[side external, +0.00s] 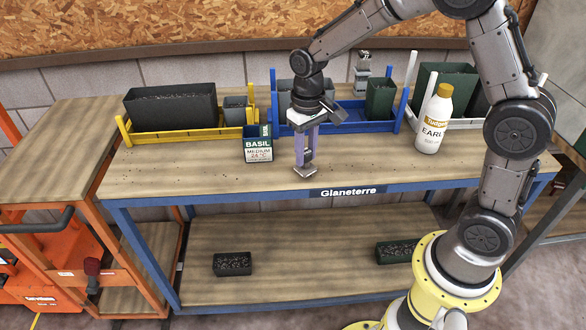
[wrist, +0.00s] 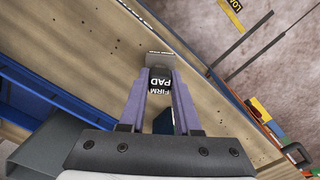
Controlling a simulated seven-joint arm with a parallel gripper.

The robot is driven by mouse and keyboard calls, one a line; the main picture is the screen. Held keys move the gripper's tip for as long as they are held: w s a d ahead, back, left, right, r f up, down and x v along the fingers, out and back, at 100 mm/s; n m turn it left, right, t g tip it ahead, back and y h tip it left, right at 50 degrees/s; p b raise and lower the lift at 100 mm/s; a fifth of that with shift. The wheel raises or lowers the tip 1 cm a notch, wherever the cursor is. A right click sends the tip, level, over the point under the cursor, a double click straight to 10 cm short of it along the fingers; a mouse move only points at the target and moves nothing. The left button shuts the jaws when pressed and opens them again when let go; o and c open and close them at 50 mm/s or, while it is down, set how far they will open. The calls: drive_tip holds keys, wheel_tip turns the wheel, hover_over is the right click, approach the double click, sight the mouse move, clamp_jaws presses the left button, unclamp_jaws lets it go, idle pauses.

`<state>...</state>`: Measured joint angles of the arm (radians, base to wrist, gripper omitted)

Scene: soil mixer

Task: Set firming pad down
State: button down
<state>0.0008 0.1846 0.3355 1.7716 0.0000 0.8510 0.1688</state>
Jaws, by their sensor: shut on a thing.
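My gripper (side external: 304,160) points down over the front part of the wooden bench top, with its two purple fingers closed on the firming pad (side external: 305,173). The pad shows a small grey plate low between the fingers, close to the bench surface; I cannot tell whether it touches. In the wrist view, the pad (wrist: 160,82) has a dark block lettered "FIRM PAD" and a pale plate beyond it, between the fingertips of my gripper (wrist: 161,90). Part of the pad's body is hidden by the fingers.
Behind are a yellow rack (side external: 175,136) and a blue rack (side external: 345,127) with dark planters. A white bottle (side external: 434,120) stands at right. The bench front edge (side external: 240,191) is close; bench space at left front is clear.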

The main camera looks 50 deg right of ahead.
drive_tip(key=shift+w+f+n, duration=0.1)
drive_tip(key=shift+w+n, duration=0.4)
drive_tip(key=shift+w, duration=0.45)
drive_tip(key=shift+w+n, duration=0.3)
drive_tip(key=shift+n, duration=0.2)
drive_tip(key=shift+r, duration=0.2)
drive_tip(key=shift+s+f, duration=0.1)
drive_tip(key=shift+s, duration=0.35)
drive_tip(key=s+d+r+m, duration=0.9)
drive_tip(key=s+d+r, duration=0.2)
drive_tip(key=s+d, duration=0.4)
drive_tip(key=w+d+f, duration=0.2)
drive_tip(key=w+f, duration=0.1)
drive_tip(key=w+d+f, duration=0.2)
drive_tip(key=w, duration=0.2)
drive_tip(key=w+d+f, duration=0.2)
drive_tip(key=w+f, duration=0.1)
drive_tip(key=shift+w+d+f, duration=0.1)
drive_tip(key=shift+w+f, duration=0.05)
drive_tip(key=shift+f, duration=0.2)
drive_tip(key=shift+w+d+f, duration=0.1)
drive_tip(key=shift+w+f, duration=0.1)
drive_tip(key=shift+f, duration=0.8)
drive_tip(key=shift+w+d+f, duration=0.1)
drive_tip(key=shift+w+f, duration=0.05)
drive_tip(key=shift+f, duration=0.85)
